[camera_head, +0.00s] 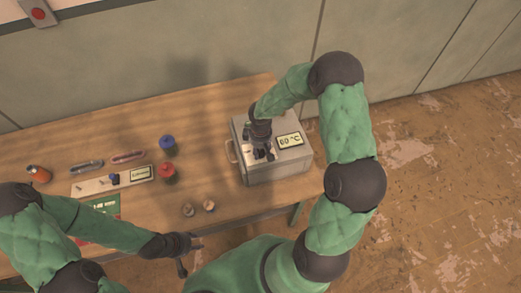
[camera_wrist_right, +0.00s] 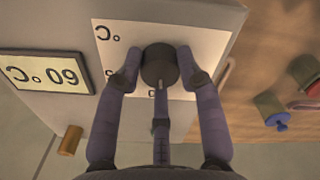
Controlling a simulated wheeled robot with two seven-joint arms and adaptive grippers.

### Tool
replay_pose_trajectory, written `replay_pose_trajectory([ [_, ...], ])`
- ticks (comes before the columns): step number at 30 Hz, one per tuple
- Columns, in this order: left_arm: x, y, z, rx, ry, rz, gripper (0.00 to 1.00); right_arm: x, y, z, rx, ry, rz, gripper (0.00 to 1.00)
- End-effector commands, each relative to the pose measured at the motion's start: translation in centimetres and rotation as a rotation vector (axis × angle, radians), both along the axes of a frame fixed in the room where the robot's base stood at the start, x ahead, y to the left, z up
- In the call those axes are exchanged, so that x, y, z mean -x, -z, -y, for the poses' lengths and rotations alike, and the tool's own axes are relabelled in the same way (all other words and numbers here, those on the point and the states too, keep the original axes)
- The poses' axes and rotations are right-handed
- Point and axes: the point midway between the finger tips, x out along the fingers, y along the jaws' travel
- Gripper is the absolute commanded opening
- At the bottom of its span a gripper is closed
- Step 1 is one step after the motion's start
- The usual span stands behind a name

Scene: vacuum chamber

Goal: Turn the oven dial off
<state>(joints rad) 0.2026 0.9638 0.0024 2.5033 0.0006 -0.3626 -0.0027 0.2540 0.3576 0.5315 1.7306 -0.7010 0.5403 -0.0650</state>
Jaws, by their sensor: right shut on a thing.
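The oven (camera_head: 285,172) is a grey box at the right end of the table. Its display (camera_head: 290,140) reads 60 °C and also shows upside down in the right wrist view (camera_wrist_right: 45,74). The dark round dial (camera_wrist_right: 158,64) sits on a white marked plate (camera_wrist_right: 208,46) on the oven's top. My right gripper (camera_head: 262,155) is over the oven, and in the right wrist view its fingers (camera_wrist_right: 160,78) are closed around the dial. Part of the plate's marking is hidden by the fingers. My left gripper (camera_head: 188,256) is off the table's front edge, away from the oven; its jaw opening is too small to judge.
The wooden table (camera_head: 225,110) holds a red jar (camera_head: 166,173), a blue-capped jar (camera_head: 168,146), an orange-capped container (camera_head: 39,174), a panel with a display (camera_head: 140,174) and two small round pieces (camera_head: 198,208). A wall stands behind. The table between jars and oven is clear.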

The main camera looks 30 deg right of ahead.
Motion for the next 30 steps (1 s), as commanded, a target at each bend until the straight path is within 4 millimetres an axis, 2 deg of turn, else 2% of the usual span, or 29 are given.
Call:
replay_pose_trajectory([
  [21, 0.0, -1.1, 0.0, 0.0, 0.0, 0.0, 0.4, 0.1, 0.0, -0.1, -0.001, -0.644, -0.002, 0.05],
  [30, 0.0, -1.7, 0.0, 0.0, 0.0, 0.0, 0.4, 0.1, 0.0, -0.1, -0.001, -0.834, -0.003, 0.05],
])
